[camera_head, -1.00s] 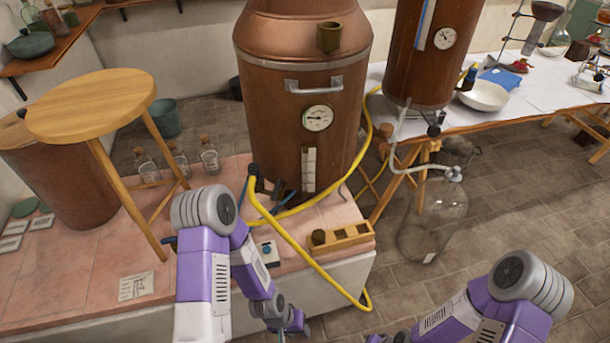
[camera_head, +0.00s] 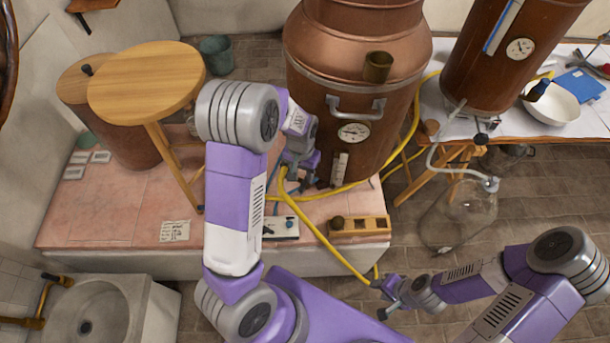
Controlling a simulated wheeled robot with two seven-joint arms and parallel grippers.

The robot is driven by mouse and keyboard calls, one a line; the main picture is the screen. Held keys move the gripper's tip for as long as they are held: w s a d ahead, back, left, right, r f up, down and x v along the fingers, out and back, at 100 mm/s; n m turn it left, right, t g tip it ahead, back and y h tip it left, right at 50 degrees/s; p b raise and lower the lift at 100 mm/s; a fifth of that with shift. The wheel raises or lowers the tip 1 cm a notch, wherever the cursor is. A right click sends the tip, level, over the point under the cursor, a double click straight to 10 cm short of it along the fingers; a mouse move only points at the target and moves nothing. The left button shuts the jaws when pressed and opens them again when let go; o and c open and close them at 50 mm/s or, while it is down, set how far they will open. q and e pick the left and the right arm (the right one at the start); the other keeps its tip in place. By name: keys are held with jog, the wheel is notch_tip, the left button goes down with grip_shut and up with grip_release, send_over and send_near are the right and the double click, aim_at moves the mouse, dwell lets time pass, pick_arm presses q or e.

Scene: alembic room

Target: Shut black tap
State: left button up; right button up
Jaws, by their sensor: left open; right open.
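My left gripper (camera_head: 297,176) is at the lower left front of the large copper vessel (camera_head: 349,92), where the yellow hose (camera_head: 322,236) meets it. The dark tap seen there earlier is now hidden behind this gripper and wrist. I cannot tell whether the fingers touch or surround it; the gripper is open. Another small black tap-like knob (camera_head: 481,138) sits under the right copper vessel (camera_head: 497,60), above a pale hose. My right gripper (camera_head: 381,299) is open and empty, low in the view, close to the hanging loop of the yellow hose.
A round wooden stool (camera_head: 147,82) stands on the pink tiled platform (camera_head: 125,218), left of my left arm. A glass carboy (camera_head: 458,215) stands on the floor, right. A sink (camera_head: 95,310) is at lower left.

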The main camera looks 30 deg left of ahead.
aim_at(303, 184)
pick_arm(q)
notch_tip(303, 184, down, 5)
jog(key=shift+f, duration=0.2)
grip_shut()
dwell(0.3)
